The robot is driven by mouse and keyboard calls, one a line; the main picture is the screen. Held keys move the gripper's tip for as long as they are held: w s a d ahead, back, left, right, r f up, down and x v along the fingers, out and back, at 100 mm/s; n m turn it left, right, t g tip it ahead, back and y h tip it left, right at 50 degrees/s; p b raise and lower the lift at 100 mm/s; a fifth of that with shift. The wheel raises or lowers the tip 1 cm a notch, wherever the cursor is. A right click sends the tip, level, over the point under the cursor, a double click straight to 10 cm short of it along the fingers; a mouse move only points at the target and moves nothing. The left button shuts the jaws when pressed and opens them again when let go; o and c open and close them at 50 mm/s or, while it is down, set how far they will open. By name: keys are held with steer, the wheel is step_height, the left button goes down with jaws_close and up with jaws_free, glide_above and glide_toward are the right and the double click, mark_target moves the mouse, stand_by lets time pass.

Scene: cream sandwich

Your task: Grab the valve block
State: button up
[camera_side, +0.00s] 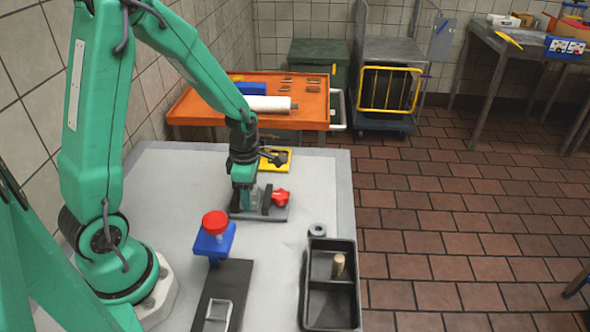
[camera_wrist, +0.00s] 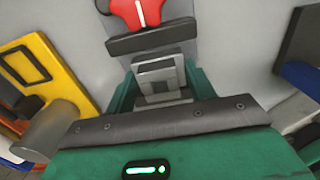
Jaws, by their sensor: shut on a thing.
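The valve block is a grey block with a dark upright plate and a red knob on its far side; it shows in the side view (camera_side: 267,200) and the wrist view (camera_wrist: 158,73). My gripper (camera_side: 250,199) points down over it, at the middle back of the grey table. In the wrist view, my gripper's green fingers (camera_wrist: 163,88) stand on both sides of the grey block, shut on it. The block is at a dark grey base plate (camera_side: 270,214); whether it touches the plate is unclear. The fingers hide part of the block.
A yellow fixture (camera_side: 277,154) is behind my gripper. In front are a blue stand with a red round top (camera_side: 215,222), a dark plate with a metal loop (camera_side: 240,275) and a black divided tray (camera_side: 317,290). A small grey ring (camera_side: 317,229) is behind the tray.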

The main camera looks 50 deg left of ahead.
steer(key=shift+r, duration=0.2)
steer(key=shift+r, duration=0.85)
step_height(320, 180, up, 2)
steer(key=shift+r, duration=0.1)
steer(key=s+d+r, duration=0.4)
steer(key=d+r, duration=0.2)
steer(key=d, duration=0.5)
steer(key=shift+r, duration=0.35)
steer(key=shift+w, duration=0.1)
